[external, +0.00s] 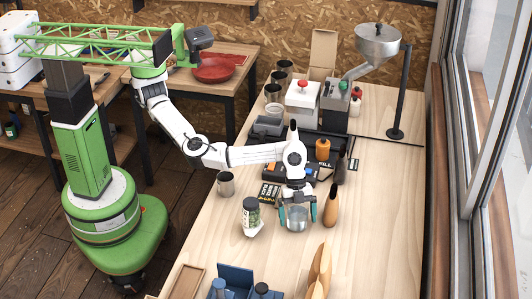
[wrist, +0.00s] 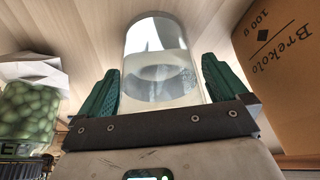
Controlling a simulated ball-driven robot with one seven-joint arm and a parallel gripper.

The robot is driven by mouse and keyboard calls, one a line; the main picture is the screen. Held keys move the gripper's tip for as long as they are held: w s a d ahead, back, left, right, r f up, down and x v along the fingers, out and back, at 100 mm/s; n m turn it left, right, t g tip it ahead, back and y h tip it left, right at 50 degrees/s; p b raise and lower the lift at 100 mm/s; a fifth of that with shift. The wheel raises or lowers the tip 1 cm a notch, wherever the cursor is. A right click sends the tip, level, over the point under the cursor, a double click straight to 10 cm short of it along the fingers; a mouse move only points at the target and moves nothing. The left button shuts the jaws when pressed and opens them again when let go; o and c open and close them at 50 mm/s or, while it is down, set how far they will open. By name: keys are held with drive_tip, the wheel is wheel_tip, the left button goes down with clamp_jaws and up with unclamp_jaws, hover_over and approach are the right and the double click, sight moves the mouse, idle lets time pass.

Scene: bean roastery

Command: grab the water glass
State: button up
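The water glass (external: 296,219) is a clear, upright tumbler on the pale wooden counter. It fills the middle of the wrist view (wrist: 160,60), with a water surface showing inside. My gripper (external: 298,211) is down at the glass, pointing downward. Its two dark green fingers stand on either side of the glass, also in the wrist view (wrist: 160,85).
A jar of green beans (external: 251,213) stands close left of the glass, with a white paper piece by it. A metal cup (external: 225,184) is farther left; a blue holder (external: 236,275) is in front. Bare counter lies to the right.

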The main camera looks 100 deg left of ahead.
drive_tip(key=c, duration=1.2)
drive_tip(key=shift+r, duration=0.15)
